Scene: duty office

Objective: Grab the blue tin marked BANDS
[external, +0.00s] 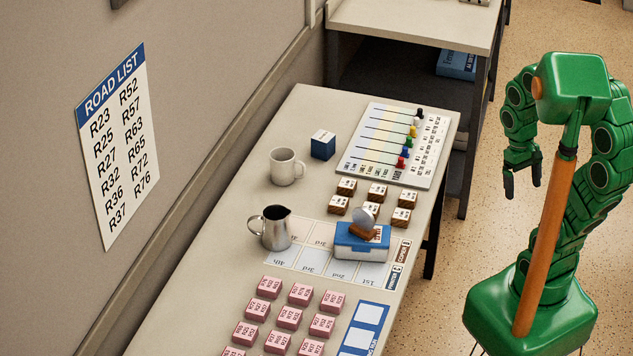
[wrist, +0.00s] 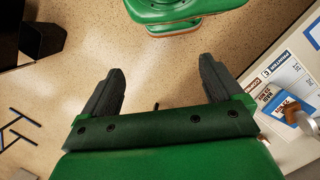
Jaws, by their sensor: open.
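My gripper (external: 523,187) hangs open and empty over the floor, right of the table and clear of the tin. Its two dark fingers (wrist: 160,75) stand apart in the wrist view, with only floor between them.
A metal jug (external: 275,230) stands close left of the tin, a mug (external: 285,166) and small blue box (external: 322,146) farther back. Brown blocks (external: 346,187) lie behind the tin, pink blocks (external: 301,293) in front. A board with coloured pegs (external: 385,145) lies at the far end.

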